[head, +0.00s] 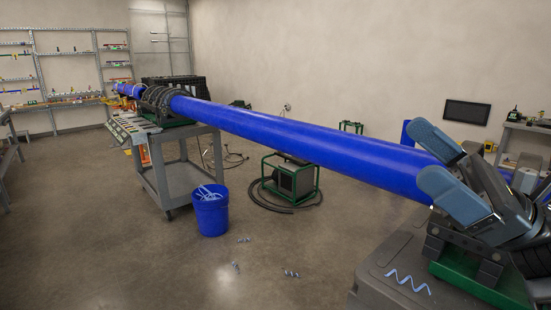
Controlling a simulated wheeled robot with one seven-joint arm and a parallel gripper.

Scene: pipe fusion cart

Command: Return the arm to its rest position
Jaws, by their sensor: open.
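My gripper (426,158) is at the right of the head view, with two blue-grey fingers spread apart and pointing left. It is open, and I see nothing held in it. A long blue pipe (300,140) runs from the back left to the right. My fingers overlap the pipe's near part in the picture and hide some of it. I cannot tell whether they touch it. Dark clamp parts on a green base (480,272) lie below and beside my gripper, on a grey cart top (385,275).
A grey cart (178,180) with a ring clamp (165,103) carries the far pipe. A blue bucket (210,212) with shavings, a green-framed machine (290,180) and cables stand on the floor. Shelves (80,75) line the back left. The front-left floor is mostly clear.

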